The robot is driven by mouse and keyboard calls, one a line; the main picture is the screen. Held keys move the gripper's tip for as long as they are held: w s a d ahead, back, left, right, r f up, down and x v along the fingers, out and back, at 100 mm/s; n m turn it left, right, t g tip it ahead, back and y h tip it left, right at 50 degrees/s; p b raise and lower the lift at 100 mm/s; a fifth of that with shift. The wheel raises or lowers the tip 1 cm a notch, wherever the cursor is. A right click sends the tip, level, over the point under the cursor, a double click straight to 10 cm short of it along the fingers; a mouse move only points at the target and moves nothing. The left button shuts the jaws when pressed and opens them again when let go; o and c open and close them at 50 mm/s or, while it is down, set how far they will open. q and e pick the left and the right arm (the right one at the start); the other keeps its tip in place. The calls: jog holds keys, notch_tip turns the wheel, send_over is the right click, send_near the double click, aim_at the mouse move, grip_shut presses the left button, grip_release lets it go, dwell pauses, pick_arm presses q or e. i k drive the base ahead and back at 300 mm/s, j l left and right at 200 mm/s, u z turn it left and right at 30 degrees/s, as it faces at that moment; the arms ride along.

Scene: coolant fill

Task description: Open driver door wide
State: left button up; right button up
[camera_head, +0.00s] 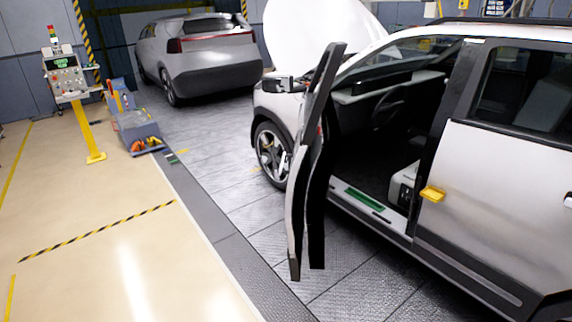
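The driver door (312,160) of the white car stands swung out from the body, seen nearly edge-on at the middle of the head view. The door opening shows the dark cabin, the steering wheel (388,104) and the sill (370,205) with a green strip. The car's hood (325,32) is raised. A yellow piece (432,194) sits at the front edge of the closed rear door (490,210). Neither of my grippers is in the view.
A second grey car (205,55) stands behind at the upper left. A control stand (66,78) on a yellow post and a grey-blue bin (138,132) are at the left. The beige floor (110,230) left of the door is clear.

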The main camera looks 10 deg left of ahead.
aim_at(312, 140)
jog(key=j+z, duration=0.15)
jog(key=j, duration=0.5)
jog(key=j+z, duration=0.15)
jog(key=j, duration=0.45)
jog(key=k+j+z, duration=0.15)
jog(key=j, duration=0.5)
jog(key=k+j+z, duration=0.15)
jog(key=j, duration=0.45)
jog(key=i+l+u, duration=0.1)
jog(key=i, duration=0.3)
jog(key=i+l+u, duration=0.15)
jog(key=i, duration=0.3)
jog(key=i+l+u, duration=0.1)
jog(key=i+l, duration=0.2)
jog(key=i+l+u, duration=0.1)
jog(key=i, duration=0.45)
jog(key=i+l+u, duration=0.1)
jog(key=i+l, duration=0.25)
jog(key=i, duration=0.15)
jog(key=i+l+u, duration=0.1)
jog(key=i+l, duration=0.15)
jog(key=i, duration=0.25)
